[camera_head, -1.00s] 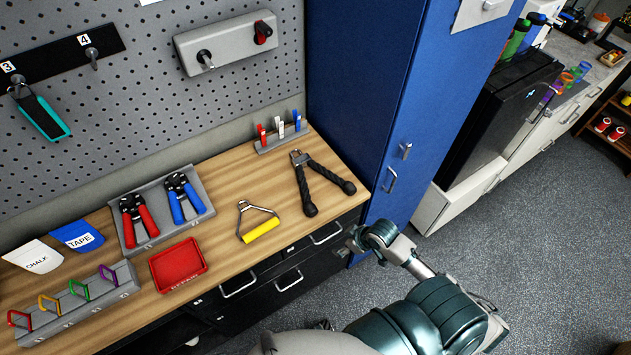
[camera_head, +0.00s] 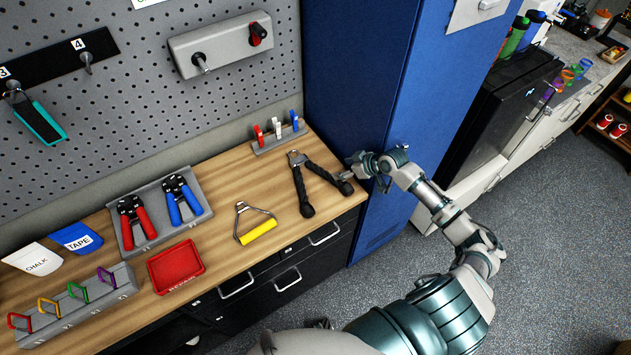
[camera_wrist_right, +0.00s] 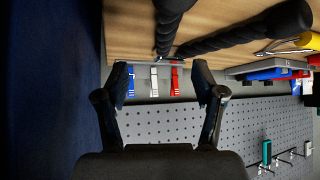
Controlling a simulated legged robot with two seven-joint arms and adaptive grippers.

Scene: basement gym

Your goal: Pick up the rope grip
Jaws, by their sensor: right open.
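The black rope grip (camera_head: 301,186) lies on the wooden bench, its two strands spread in a V from a metal end, with thick knobs at the near ends. In the right wrist view its dark strands (camera_wrist_right: 235,38) cross the top of the picture, beyond the fingers. My right gripper (camera_head: 347,172) is at the bench's right end, close beside the knob of the right strand. In the right wrist view the fingers (camera_wrist_right: 163,82) stand apart with nothing between them. I cannot tell whether a finger touches the rope. My left gripper is not in view.
A blue locker (camera_head: 350,75) stands close at the bench's right end. A yellow-handled grip (camera_head: 258,231) lies left of the rope. A small rack with coloured clips (camera_head: 277,140) is behind it. A red tray (camera_head: 176,266) and a grey tool tray (camera_head: 150,186) are further left.

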